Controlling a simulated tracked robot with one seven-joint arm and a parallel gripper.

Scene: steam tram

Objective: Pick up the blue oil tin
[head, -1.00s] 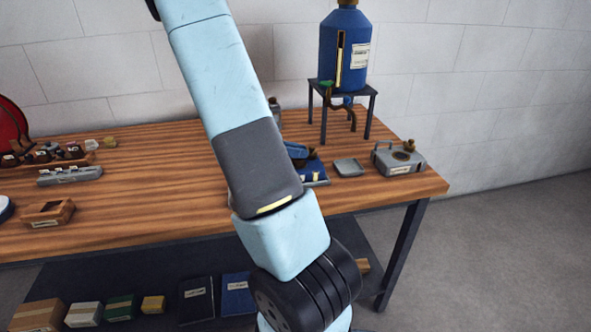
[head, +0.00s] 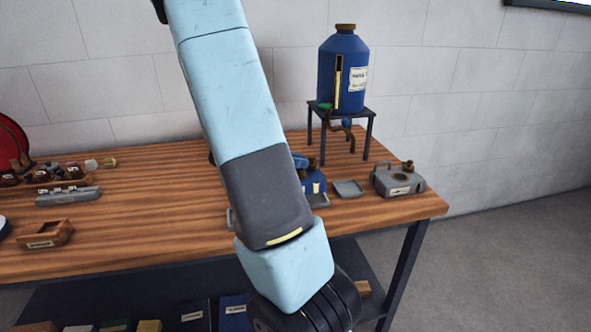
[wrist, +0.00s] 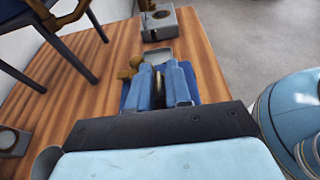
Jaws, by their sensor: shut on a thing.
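The blue oil tin (head: 316,184) is on the right part of the workbench in the head view, partly hidden behind my arm. In the wrist view the tin (wrist: 126,94) shows as dark blue around my fingers, with a brass cap or spout at its left. My gripper (wrist: 161,86) points down at it, with its two blue fingers shut on the tin's upper part. In the head view my gripper is mostly hidden behind my arm. I cannot tell whether the tin touches the bench.
A large blue tank (head: 343,75) with a tap stands on a dark stand (head: 369,128) behind. A wooden box (head: 46,234) is at the left. The bench's right edge is near.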

